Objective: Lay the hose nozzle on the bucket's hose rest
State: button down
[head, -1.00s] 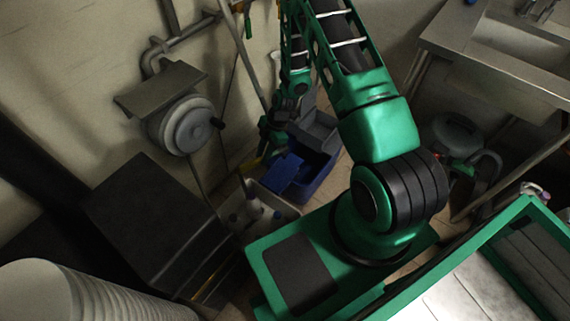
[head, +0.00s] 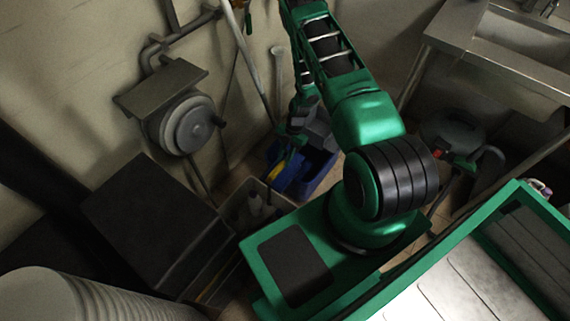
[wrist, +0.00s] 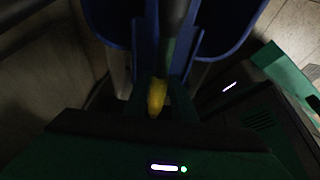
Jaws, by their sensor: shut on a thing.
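The blue bucket (head: 322,178) stands on the floor beyond my base, with a grey wringer-like part on top. A blue plate (head: 287,178) slopes at its near left side; I cannot tell whether it is the hose rest. My gripper (head: 290,160) is low over this side of the bucket. In the wrist view, it is shut on a yellow piece (wrist: 157,97), apparently the hose nozzle, with a grey shaft running up from it. Blue walls of the bucket (wrist: 235,38) lie on both sides of the shaft. Dark shadow hides whether the nozzle touches the rest.
A pale bin (head: 250,208) with bottles stands left of the bucket, close to my base. A dark box (head: 140,220) and a wall-mounted reel (head: 187,125) are further left. A steel sink (head: 500,45) is at the right, with a dark round machine (head: 452,135) below.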

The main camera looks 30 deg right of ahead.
jog(key=shift+w+d+f, duration=0.15)
jog(key=shift+d+f, duration=0.2)
jog(key=shift+d, duration=0.1)
jog(key=shift+f, duration=1.95)
jog(key=c, duration=1.5)
grip_release()
jog(key=shift+o, duration=0.2)
